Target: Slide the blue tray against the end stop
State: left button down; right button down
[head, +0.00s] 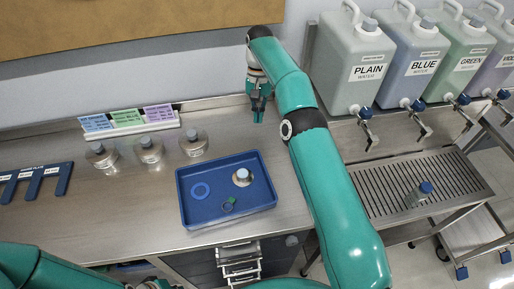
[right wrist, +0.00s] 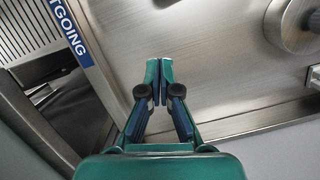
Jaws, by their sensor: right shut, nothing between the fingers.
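The blue tray (head: 216,174) lies flat on the steel bench in the head view, slightly turned. I cannot surely make out the end stop; a raised bar with a blue "…TGOING" label (right wrist: 68,28) runs along a bench edge in the right wrist view. My left gripper is out of view.
Large water jugs (head: 357,62) stand at the right above a grated drain shelf (head: 405,172). Bare bench lies between tray and right gripper.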

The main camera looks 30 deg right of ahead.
aim_at(258, 148)
jog(key=shift+s+f+b, duration=0.15)
jog(key=shift+f+b, duration=0.15)
jog(key=shift+f, duration=0.25)
jog(key=x, duration=0.6)
jog(key=shift+s+a+f+b, duration=0.1)
jog(key=shift+s+f+b, duration=0.2)
jog(key=shift+s+f, duration=0.05)
jog(key=shift+s+a+r, duration=0.15)
jog(key=shift+s+a, duration=0.45)
jog(key=shift+s, duration=0.35)
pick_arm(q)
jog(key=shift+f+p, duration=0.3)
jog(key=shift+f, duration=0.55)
pick_arm(e)
jog(key=shift+s+a, duration=0.4)
jog(key=shift+s, duration=0.25)
